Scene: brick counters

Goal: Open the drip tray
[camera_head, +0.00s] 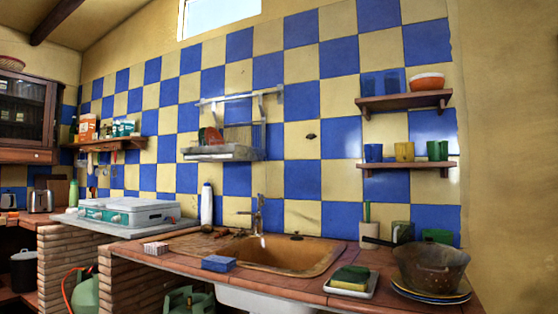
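A wall-mounted metal dish rack (240,98) hangs on the blue and cream tiles above the counter, left of the sink. A grey drip tray (215,154) is at the bottom of this rack. Red dishes (209,136) stand in the rack above the tray. The tray looks level and in line under the rack, but it is too small to tell how far it is pulled out. Neither of my grippers is in view.
A tiled counter with a brown sink (285,256) and a faucet (257,214) runs below the rack. A white bottle (207,205), a blue sponge (218,263), a colander (430,267) and a gas stove (128,212) stand along it. Shelves (405,101) hang at right.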

